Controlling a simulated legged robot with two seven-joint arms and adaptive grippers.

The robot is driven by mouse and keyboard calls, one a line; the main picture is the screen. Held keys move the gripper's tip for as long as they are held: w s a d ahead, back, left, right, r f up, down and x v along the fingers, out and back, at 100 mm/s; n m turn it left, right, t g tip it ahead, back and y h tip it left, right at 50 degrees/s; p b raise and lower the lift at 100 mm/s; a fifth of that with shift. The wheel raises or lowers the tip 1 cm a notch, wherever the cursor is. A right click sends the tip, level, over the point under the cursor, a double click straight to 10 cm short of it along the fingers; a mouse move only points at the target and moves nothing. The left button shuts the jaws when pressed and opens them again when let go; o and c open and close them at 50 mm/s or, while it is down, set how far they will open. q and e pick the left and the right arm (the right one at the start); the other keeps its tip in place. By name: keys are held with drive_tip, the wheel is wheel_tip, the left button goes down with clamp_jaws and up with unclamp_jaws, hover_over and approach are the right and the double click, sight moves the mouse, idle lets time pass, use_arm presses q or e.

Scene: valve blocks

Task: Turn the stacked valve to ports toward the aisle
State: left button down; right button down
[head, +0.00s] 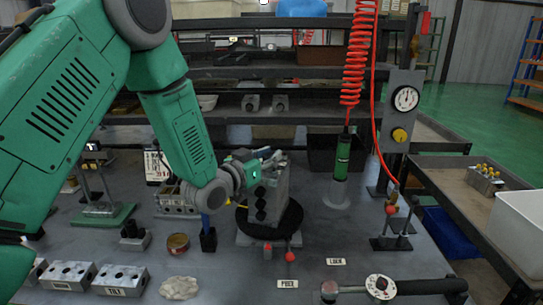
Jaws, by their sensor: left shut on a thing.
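The stacked valve (282,192) is an upright grey block with dark round ports in a column on its front left face. It stands on a black round turntable (287,224) in the middle of the bench. My left arm reaches in from the upper left. My left gripper (265,163) is at the top of the valve and is shut on it. The fingertips are small in the head view, so the exact contact is unclear. My right gripper is not in view.
Grey blocks with holes (120,280) lie at the front left, near a round tin (178,244) and a crumpled rag (180,288). A torque wrench (400,287) lies front right. A green cylinder (342,158) stands behind right.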

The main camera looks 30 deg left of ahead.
use_arm(q)
drive_tip(key=shift+s+f, duration=0.25)
drive_tip(key=shift+f, duration=0.25)
drive_tip(key=c, duration=1.4)
unclamp_jaws()
drive_tip(key=shift+o, duration=1)
drive_tip(key=shift+a, duration=0.1)
drive_tip(key=shift+a+r, duration=0.1)
drive_tip(key=shift+r, duration=0.05)
drive_tip(key=s+a, duration=0.1)
drive_tip(key=s, duration=1.1)
drive_tip(key=shift+a, duration=0.1)
